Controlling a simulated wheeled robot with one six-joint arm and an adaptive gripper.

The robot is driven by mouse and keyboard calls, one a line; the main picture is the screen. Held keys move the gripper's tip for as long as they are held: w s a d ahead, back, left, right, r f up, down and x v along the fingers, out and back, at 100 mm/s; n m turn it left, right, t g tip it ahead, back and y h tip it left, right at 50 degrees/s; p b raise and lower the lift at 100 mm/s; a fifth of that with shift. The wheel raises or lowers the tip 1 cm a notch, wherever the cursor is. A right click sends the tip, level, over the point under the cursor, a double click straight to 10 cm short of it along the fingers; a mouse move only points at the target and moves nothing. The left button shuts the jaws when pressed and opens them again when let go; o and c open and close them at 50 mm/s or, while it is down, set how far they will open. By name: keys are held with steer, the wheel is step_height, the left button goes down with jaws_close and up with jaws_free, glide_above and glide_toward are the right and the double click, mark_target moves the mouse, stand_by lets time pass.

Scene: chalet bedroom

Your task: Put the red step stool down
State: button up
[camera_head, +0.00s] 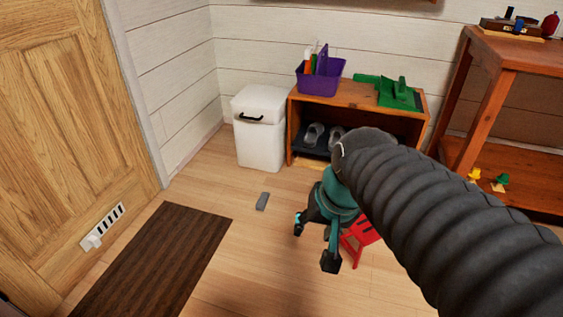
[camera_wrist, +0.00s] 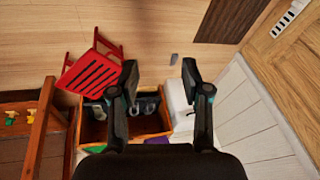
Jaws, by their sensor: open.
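The red step stool (camera_head: 364,232) appears to stand on the wooden floor, partly hidden behind my arm and gripper in the head view. The wrist view shows its slatted red top (camera_wrist: 90,73) and a leg frame, left of my fingers. My gripper (camera_head: 314,243) is open and also shows in the wrist view (camera_wrist: 160,76). Nothing is between its fingers. The stool looks apart from the fingers.
A wooden cubby (camera_head: 351,98) holds grey shoes, with a purple caddy (camera_head: 319,78) and green dustpan (camera_head: 398,95) on top. A white bin (camera_head: 260,142) stands beside it. A grey object (camera_head: 262,201) and dark mat (camera_head: 150,262) lie on the floor. A wooden table (camera_head: 515,55) stands right.

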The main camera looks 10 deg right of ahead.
steer(key=s+r+n+t, duration=0.1)
steer(key=n, duration=0.1)
steer(key=s+n+h, duration=0.1)
steer(key=n, duration=0.1)
steer(key=shift+s+r+t, duration=0.3)
steer(key=shift+r+t, duration=0.05)
steer(key=shift+t, duration=0.05)
